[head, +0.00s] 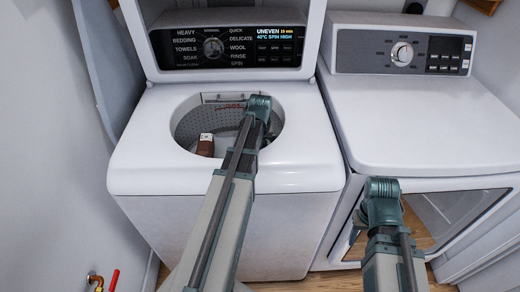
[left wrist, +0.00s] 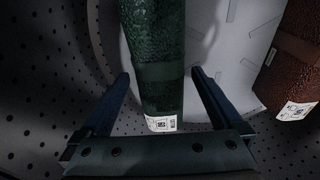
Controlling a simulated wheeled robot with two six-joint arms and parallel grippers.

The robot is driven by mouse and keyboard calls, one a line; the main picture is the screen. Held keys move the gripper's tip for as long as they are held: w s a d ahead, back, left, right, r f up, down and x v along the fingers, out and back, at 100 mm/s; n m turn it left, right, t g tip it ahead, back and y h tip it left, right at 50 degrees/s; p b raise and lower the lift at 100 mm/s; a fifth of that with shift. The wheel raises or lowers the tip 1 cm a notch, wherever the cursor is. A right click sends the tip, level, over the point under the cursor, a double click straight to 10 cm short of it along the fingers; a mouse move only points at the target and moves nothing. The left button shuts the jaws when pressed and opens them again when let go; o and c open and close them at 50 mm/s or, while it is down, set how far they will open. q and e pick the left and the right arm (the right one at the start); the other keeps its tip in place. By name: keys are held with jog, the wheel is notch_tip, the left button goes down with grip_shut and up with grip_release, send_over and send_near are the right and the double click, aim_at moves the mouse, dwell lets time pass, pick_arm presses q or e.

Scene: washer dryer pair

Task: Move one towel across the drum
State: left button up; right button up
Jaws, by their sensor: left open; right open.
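The washer's drum (head: 186,127) is open at the top. In the left wrist view, a dark green rolled towel (left wrist: 155,60) with a white label lies between the spread fingers of my left gripper (left wrist: 160,76), with gaps at its sides. My left arm reaches into the drum in the head view, where its fingers and the green towel are hidden. A brown towel (head: 205,147) with a white label lies at the drum's left side; it also shows at the right of the left wrist view (left wrist: 292,65). My right gripper (head: 383,190) is in front of the dryer, holding nothing visible; its fingers are not clear.
The washer's raised lid stands behind the drum opening, and its panel (head: 225,45) reads "UNEVEN". The dryer (head: 430,130) stands to the right, with a glazed front door (head: 455,208). A wall is close on the left, with a red-handled valve (head: 113,280) low down.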

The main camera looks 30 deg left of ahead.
pick_arm(q)
notch_tip(320, 180, up, 10)
jog(key=s+p, duration=0.1)
jog(key=p, duration=0.8)
jog(key=shift+d+r, duration=0.15)
jog(key=shift+d, duration=0.2)
